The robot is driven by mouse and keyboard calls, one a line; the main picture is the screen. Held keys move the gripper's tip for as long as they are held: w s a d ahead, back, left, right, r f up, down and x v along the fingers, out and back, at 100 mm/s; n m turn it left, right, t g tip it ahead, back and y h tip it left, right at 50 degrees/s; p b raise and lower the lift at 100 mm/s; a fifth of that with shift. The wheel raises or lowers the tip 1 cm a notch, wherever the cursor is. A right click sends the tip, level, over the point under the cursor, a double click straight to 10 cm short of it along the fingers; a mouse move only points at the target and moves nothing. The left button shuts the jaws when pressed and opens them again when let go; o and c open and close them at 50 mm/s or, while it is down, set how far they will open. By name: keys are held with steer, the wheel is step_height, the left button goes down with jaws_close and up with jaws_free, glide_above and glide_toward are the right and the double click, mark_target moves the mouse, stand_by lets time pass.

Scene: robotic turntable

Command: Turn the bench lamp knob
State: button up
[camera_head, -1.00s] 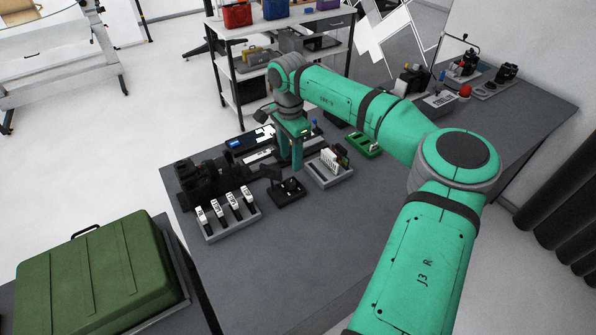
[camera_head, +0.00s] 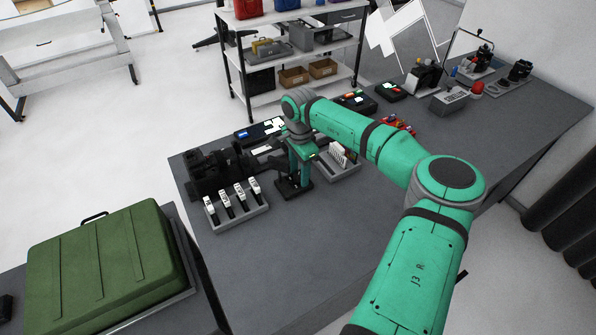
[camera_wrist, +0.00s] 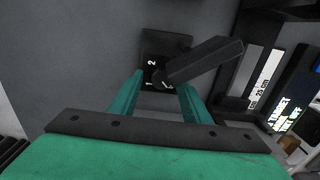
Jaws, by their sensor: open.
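The small black knob base (camera_head: 293,190) stands on the grey bench, partly hidden by my gripper (camera_head: 298,168) above it. In the wrist view the base (camera_wrist: 160,47) carries white numerals beside the dial. A dark bar (camera_wrist: 206,60) reaches over the base from the right and ends near the dial. I cannot tell whether it is part of the lamp or the knob's handle. My open gripper (camera_wrist: 161,84) has one green finger on each side of the dial area. The knob itself is mostly hidden, and contact cannot be told.
A grey tray (camera_head: 240,215) with several white-labelled pieces sits left of the gripper. A bulky black device (camera_head: 215,172) is behind it. Another grey holder (camera_head: 340,170) stands close on the right. The front of the bench (camera_head: 290,250) is clear.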

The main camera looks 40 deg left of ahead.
steer(key=shift+s, duration=0.1)
steer(key=shift+a, duration=0.15)
steer(key=c, duration=1)
steer(key=shift+c, duration=0.2)
steer(key=shift+m, duration=0.3)
steer(key=m, duration=0.5)
steer(key=shift+m, duration=0.3)
steer(key=m, duration=0.5)
steer(key=shift+r, duration=0.1)
steer(key=shift+w+m, duration=0.2)
steer(key=shift+m, duration=0.2)
